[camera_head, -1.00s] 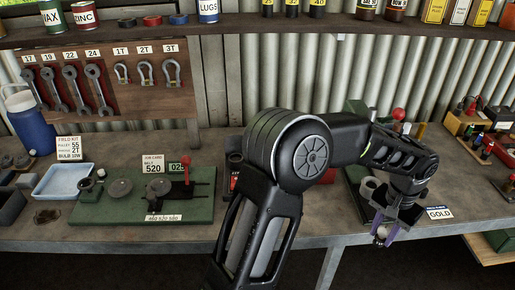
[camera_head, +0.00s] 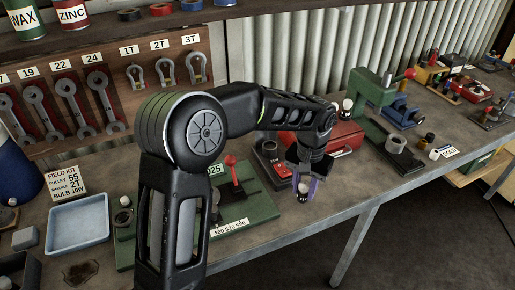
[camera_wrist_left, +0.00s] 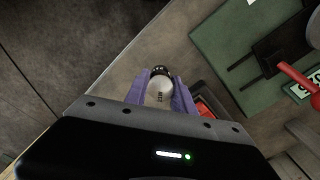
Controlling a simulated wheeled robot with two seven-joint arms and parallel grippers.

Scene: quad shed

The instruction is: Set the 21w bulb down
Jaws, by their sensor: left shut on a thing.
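My left gripper (camera_head: 306,188) is shut on the 21w bulb. In the head view the bulb (camera_head: 303,194) shows as a small pale spot between the purple fingertips, near the bench's front edge. In the left wrist view the bulb (camera_wrist_left: 160,92) is a white globe with a dark end, held between the two purple fingers; its print is too small to read surely. The gripper is over the grey bench (camera_head: 330,207), right of the green board; I cannot tell whether the bulb touches the bench. My right gripper is not in view.
A blue tray (camera_head: 78,224) and a field kit card (camera_head: 66,184) stand at the left. The green board (camera_head: 258,207) with a red lever is beside the gripper. A green press (camera_head: 372,90) and red box (camera_head: 340,138) stand behind.

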